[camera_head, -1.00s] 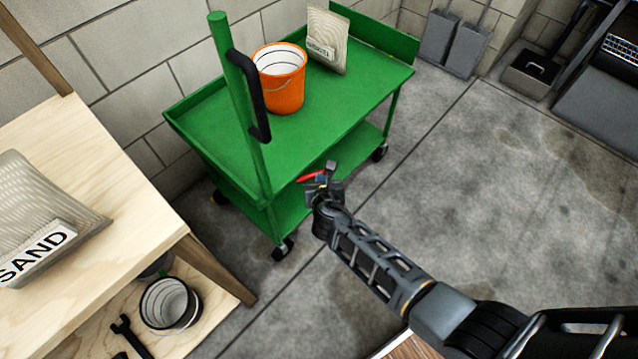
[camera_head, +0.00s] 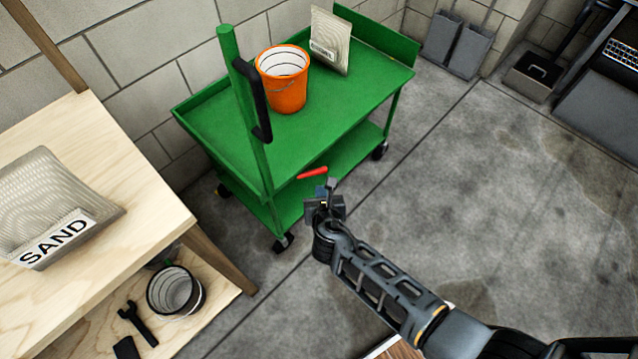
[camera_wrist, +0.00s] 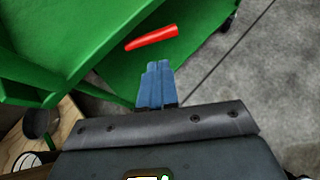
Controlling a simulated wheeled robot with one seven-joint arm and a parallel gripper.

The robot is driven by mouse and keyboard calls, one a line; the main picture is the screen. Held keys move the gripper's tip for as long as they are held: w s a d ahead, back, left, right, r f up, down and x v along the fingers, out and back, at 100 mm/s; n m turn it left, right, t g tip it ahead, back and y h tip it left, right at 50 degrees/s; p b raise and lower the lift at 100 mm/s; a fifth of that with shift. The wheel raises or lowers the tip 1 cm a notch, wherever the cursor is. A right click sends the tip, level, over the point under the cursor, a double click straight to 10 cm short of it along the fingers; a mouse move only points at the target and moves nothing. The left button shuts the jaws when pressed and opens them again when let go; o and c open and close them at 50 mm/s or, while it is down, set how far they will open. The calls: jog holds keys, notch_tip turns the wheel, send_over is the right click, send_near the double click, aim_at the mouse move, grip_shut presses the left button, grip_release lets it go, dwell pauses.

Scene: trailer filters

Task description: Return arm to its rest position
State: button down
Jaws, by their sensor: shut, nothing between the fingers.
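My gripper (camera_head: 326,192) is at the end of my dark arm, near the front edge of the green cart's lower shelf in the head view. In the wrist view my gripper (camera_wrist: 159,66) shows two blue fingers pressed together with nothing between them. A red stick-like object (camera_head: 312,173) lies on the lower shelf of the green cart (camera_head: 225,135). The red object also shows in the wrist view (camera_wrist: 152,39), beyond the fingertips and apart from them.
An orange bucket (camera_head: 284,80) and a bag (camera_head: 330,40) stand on the cart's top. A wooden bench (camera_head: 130,165) at left holds a SAND bag (camera_head: 55,215), with a bucket (camera_head: 175,292) and a wrench (camera_head: 137,322) on its lower shelf. The floor at right is clear.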

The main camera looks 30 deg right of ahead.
jog(key=d+p+v, duration=0.1)
jog(key=v, duration=0.5)
jog(key=shift+s+a+r, duration=0.2)
jog(key=shift+s+r, duration=0.1)
jog(key=shift+s, duration=0.2)
jog(key=s+a+r+m+t+y, duration=0.15)
jog(key=s+r+m, duration=0.25)
jog(key=s+m, duration=0.45)
jog(key=s+r+m+g+y, duration=0.1)
jog(key=s+r+m+y, duration=0.4)
jog(key=s, duration=0.7)
jog(key=s+r+m+t, duration=0.1)
jog(key=s+r+m, duration=0.2)
jog(key=r+m, duration=0.2)
jog(key=s+d+r+m+t+h, duration=0.1)
jog(key=s+r+m+t, duration=0.1)
jog(key=r+m, duration=0.4)
jog(key=s+d+r+m+t+p, duration=0.1)
jog(key=s+r+m, duration=0.4)
jog(key=r, duration=0.8)
jog(key=shift+m+h, duration=0.35)
jog(key=shift+m, duration=0.4)
